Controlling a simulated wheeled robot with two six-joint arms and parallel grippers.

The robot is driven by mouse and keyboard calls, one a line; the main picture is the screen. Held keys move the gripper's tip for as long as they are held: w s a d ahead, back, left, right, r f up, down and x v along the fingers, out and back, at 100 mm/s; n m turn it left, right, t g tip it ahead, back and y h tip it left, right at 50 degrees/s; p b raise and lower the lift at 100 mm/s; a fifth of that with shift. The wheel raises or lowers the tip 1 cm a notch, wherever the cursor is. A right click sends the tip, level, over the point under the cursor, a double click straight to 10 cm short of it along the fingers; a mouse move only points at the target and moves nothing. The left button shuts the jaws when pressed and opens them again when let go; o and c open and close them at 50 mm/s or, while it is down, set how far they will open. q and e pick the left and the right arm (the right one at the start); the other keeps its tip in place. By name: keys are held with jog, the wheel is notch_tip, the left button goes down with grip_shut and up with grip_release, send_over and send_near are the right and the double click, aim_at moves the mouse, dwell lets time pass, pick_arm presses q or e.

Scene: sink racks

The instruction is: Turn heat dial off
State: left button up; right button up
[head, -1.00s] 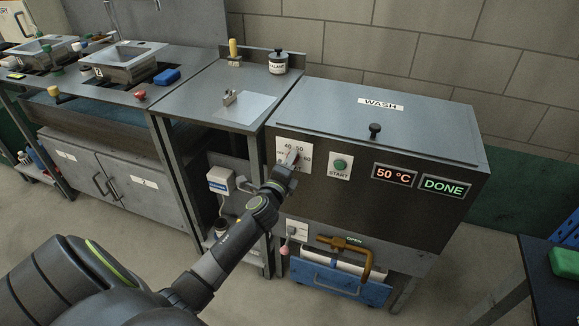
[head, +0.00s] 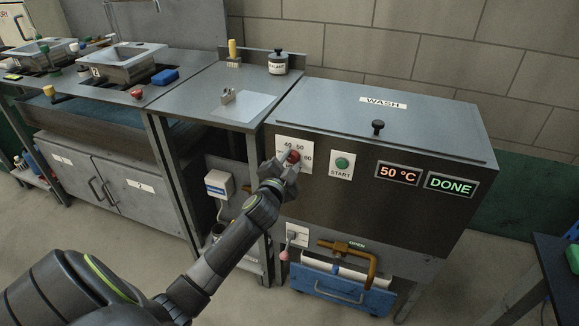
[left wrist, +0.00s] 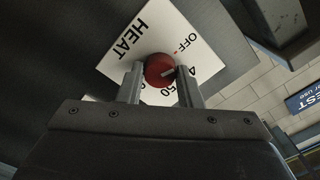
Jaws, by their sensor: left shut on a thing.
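The heat dial (head: 293,156) is a red knob on a white plate on the front of the wash machine. In the head view the plate shows 40, 50 and 60. My left gripper (head: 286,162) is at the dial and partly covers it and the plate's lower left. In the left wrist view the red dial (left wrist: 160,69) sits between the two fingers of my left gripper (left wrist: 161,84), which is shut on it. My right gripper is not in view.
The wash machine (head: 455,140) has a green start button (head: 342,163), a display (head: 397,173) reading 50 °C and a lit DONE sign (head: 450,185). Below are an orange-brown pipe handle (head: 371,262) and a blue bin (head: 340,287). A side table (head: 190,95) stands to the left.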

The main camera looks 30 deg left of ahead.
pick_arm(q)
jog(key=shift+f+n+b, duration=0.15)
jog(key=shift+n+b, duration=0.45)
jog(key=shift+n, duration=1.2)
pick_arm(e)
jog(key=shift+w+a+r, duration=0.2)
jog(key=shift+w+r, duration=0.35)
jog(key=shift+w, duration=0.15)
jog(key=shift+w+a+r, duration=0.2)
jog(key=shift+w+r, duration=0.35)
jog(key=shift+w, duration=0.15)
pick_arm(q)
jog(key=o, duration=1)
jog(key=shift+v, duration=8.75)
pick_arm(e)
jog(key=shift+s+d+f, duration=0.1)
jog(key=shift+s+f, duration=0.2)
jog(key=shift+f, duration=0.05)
pick_arm(q)
jog(key=shift+w, duration=0.1)
